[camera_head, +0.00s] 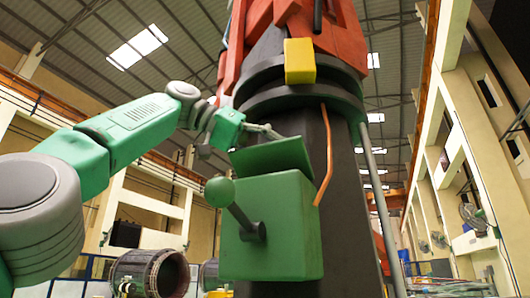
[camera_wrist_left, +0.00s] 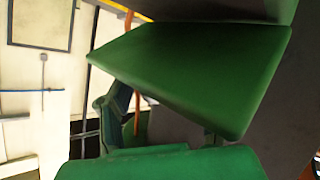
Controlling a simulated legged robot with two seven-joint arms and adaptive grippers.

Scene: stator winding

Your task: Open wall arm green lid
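The green box (camera_head: 270,232) is fixed to the front of the dark column. Its green lid (camera_head: 272,157) is raised and tilted, with a gap at the box top. A lever with a green ball knob (camera_head: 220,192) sticks out of the box front. My left gripper (camera_head: 268,132) is at the lid's upper edge; whether it touches is unclear. In the left wrist view the lid (camera_wrist_left: 195,75) fills the middle and covers part of the gripper. The fingers there look spread apart, with nothing visible held between them. My right gripper is out of view.
The thick dark column (camera_head: 345,200) stands right behind the box. An orange cable (camera_head: 326,160) runs down beside the lid, and a yellow block (camera_head: 299,61) sits above. A large cylindrical stator (camera_head: 150,273) stands lower left. Space left of the box is open.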

